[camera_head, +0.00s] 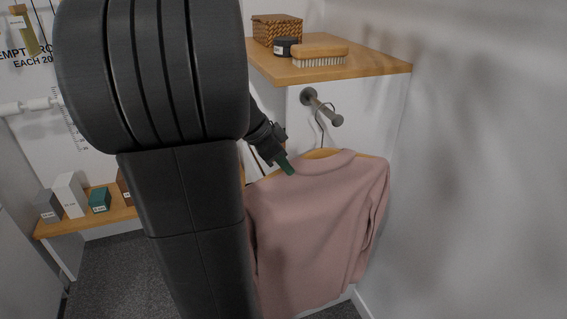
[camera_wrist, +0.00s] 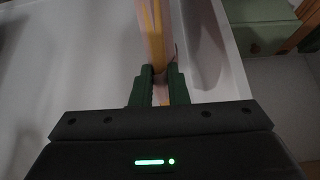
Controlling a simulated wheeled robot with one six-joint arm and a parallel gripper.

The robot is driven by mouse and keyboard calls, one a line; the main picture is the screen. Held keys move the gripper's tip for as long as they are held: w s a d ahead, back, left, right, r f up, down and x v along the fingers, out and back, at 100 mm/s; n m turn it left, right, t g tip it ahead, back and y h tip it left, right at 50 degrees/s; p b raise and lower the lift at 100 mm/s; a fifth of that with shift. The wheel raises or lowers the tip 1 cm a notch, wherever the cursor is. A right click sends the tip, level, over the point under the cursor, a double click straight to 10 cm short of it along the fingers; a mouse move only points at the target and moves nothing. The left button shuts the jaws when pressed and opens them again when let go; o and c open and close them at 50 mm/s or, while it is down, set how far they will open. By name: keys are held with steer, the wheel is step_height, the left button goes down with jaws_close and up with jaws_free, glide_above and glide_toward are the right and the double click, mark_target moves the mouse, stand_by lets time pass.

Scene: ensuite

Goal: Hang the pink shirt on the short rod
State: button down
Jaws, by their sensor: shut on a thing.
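The pink shirt (camera_head: 315,225) is on a wooden hanger (camera_head: 322,154) in front of the white panel, below the short rod (camera_head: 322,107). The hanger's thin dark hook rises to the rod; I cannot tell whether it rests over it or is only beside it. My gripper (camera_head: 286,165) is at the left shoulder of the hanger, its green fingertips shut. In the wrist view my gripper (camera_wrist: 160,88) grips the hanger (camera_wrist: 155,45), with pink cloth (camera_wrist: 168,30) along it. My arm hides part of the shirt's left side.
Above the rod a wooden shelf (camera_head: 360,68) carries a brush (camera_head: 320,55), a dark jar (camera_head: 285,46) and a woven basket (camera_head: 277,29). A lower shelf (camera_head: 100,218) at left holds several small boxes. A grey wall (camera_head: 470,170) stands close on the right.

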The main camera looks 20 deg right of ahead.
steer(key=c, duration=1.3)
jaws_free()
steer(key=shift+c, duration=0.2)
steer(key=v, duration=1.3)
steer(key=shift+a+r, duration=0.25)
steer(key=shift+r, duration=0.1)
